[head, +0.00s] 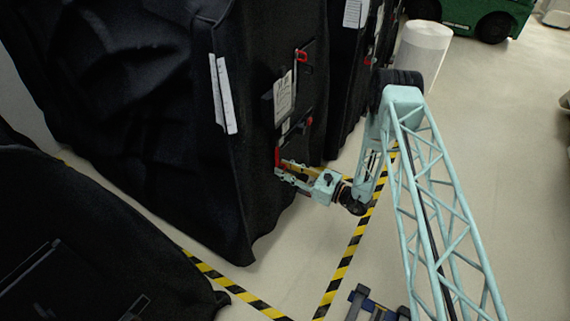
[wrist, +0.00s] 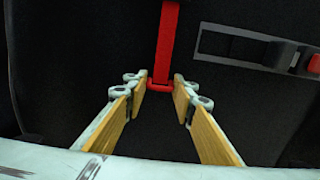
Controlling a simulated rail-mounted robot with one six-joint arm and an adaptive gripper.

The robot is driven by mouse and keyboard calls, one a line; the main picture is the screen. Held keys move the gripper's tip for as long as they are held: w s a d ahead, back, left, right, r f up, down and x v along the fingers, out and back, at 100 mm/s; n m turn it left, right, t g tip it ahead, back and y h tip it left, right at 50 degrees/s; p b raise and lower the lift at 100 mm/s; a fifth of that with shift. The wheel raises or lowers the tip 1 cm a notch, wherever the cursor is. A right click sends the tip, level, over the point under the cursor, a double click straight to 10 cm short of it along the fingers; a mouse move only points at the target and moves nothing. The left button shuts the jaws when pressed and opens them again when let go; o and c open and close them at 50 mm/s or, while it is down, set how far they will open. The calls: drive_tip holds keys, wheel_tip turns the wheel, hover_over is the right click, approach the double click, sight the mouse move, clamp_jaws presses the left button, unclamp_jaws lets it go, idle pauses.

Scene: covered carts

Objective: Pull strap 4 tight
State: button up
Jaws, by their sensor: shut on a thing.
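A red strap (wrist: 166,45) hangs down the black cover in the wrist view and ends in a red loop or bar (wrist: 161,86). My gripper (wrist: 161,82) has its two yellow-padded fingers on either side of this end and is shut on it. In the head view my gripper (head: 282,171) is at the right face of the large covered cart (head: 150,100), at the lower red strap (head: 278,157). Another red strap piece (head: 302,56) shows higher on the same face. I cannot read any strap number.
A dark slotted plate (wrist: 235,46) with a red part lies right of the strap. A second covered cart (head: 343,85) stands behind, another (head: 70,240) at lower left. A white cylinder (head: 423,55) and green vehicle (head: 480,14) stand farther back. Open floor lies right of my arm.

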drive_tip(key=shift+f, duration=1.7)
drive_tip(key=o, duration=1.1)
drive_tip(key=shift+d, duration=0.1)
drive_tip(key=shift+v, duration=5.95)
